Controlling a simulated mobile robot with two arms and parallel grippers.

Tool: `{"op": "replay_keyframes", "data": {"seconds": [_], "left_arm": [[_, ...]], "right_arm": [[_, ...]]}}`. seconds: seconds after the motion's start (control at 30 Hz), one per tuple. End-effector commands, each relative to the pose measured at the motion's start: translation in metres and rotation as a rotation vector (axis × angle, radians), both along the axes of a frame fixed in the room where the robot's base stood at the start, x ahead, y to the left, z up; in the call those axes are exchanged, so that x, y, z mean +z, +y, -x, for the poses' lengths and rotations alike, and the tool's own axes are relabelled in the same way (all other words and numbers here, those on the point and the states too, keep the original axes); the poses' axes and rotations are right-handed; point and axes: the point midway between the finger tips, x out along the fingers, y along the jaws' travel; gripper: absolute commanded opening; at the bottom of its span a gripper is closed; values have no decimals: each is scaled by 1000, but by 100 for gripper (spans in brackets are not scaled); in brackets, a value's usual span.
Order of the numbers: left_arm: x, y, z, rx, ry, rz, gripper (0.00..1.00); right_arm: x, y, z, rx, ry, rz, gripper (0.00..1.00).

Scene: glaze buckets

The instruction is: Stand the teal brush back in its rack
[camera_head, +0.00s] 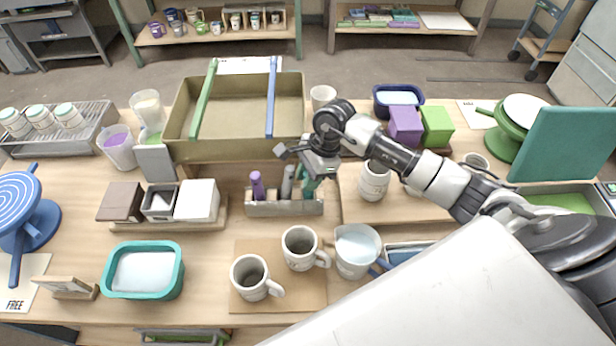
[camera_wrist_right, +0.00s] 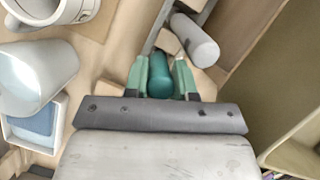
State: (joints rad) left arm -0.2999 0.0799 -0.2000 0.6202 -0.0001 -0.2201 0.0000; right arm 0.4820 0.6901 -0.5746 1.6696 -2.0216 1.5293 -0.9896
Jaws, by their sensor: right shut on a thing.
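The pale grey rack (camera_head: 285,208) stands on the table near the middle, with a purple brush (camera_head: 257,186) and a grey brush (camera_head: 287,182) upright in it. My right gripper (camera_head: 310,176) points down over the rack's right end, shut on the teal brush (camera_head: 306,188). The teal brush looks upright and in line with the other two. I cannot tell whether its lower end sits in the slot. In the right wrist view the teal brush (camera_wrist_right: 160,82) is between the fingertips, beside the grey brush (camera_wrist_right: 196,38). My left gripper is not in view.
Two mugs (camera_head: 250,278) on a board and a white pitcher (camera_head: 357,250) stand in front of the rack. A big olive tub (camera_head: 237,150) is behind it. Lidded boxes (camera_head: 197,200) are to the left, and a cup (camera_head: 374,182) is to the right.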

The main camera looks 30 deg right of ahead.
Motion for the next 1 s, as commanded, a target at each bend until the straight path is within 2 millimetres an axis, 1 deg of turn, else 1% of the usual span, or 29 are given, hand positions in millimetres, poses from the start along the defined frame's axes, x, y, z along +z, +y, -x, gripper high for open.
{"op": "replay_keyframes", "data": {"seconds": [0.33,0.37,0.53,0.57,0.73,0.77,0.8,0.87,0.9,1.0], "left_arm": [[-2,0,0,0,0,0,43],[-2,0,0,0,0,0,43],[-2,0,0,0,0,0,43],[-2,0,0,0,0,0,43],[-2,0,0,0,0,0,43],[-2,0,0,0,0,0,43],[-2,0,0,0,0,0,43],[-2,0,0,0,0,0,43],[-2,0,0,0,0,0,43],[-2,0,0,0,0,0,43]], "right_arm": [[1,0,0,0,0,0,0],[1,0,0,0,0,0,27],[1,0,0,0,0,0,53],[1,0,0,0,0,0,55],[1,0,0,0,0,0,55],[1,0,0,0,0,0,58],[1,0,0,0,0,0,64],[1,0,0,0,0,0,74],[1,0,0,0,0,0,76],[1,0,0,0,0,0,76]]}}
